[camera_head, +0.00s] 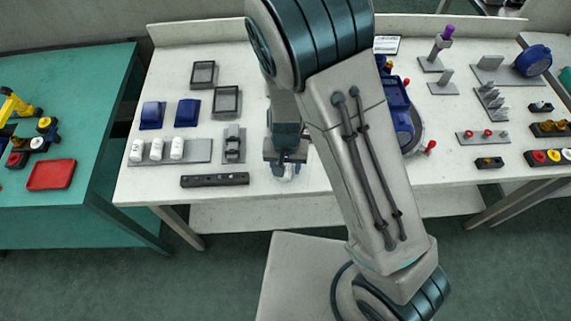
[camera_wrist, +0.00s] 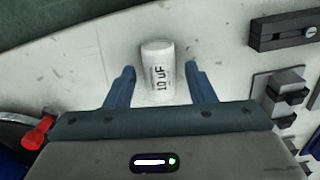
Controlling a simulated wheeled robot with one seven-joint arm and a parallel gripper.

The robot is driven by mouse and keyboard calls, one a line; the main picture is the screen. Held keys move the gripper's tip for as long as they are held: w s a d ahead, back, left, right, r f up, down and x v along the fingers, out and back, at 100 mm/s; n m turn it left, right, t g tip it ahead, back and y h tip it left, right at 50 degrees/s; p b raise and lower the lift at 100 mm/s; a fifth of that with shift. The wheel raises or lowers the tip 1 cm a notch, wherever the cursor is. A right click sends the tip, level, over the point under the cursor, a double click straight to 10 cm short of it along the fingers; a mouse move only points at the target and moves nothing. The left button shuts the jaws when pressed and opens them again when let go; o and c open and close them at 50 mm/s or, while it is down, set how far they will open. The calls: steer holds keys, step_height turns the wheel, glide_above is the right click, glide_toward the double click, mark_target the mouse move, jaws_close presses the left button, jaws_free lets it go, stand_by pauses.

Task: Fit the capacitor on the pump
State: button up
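A white capacitor (camera_wrist: 160,70) marked 10 uF is on the white bench between my gripper's fingers in the wrist view. I cannot tell whether it stands or lies. My gripper (camera_wrist: 161,80) is open, with a gap on each side of the capacitor. In the head view my gripper (camera_head: 287,160) is low over the bench's front part, and a pale bit of the capacitor (camera_head: 286,174) shows below it. The blue pump (camera_head: 402,118) is right of my gripper, partly hidden by my arm. Its red knob (camera_wrist: 40,133) shows at lower left in the wrist view.
Three white capacitors (camera_head: 157,149) are on a grey plate (camera_head: 200,151) at left. A dark bar (camera_head: 215,180) lies near the front edge, with a grey fixture (camera_head: 233,146) behind it. Blue covers (camera_head: 187,112) and grey frames (camera_head: 227,101) stand further back. Several parts fill the right side.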

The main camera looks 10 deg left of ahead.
steer(key=c, duration=0.7)
steer(key=shift+r+p, duration=2.2)
steer(key=shift+r, duration=0.3)
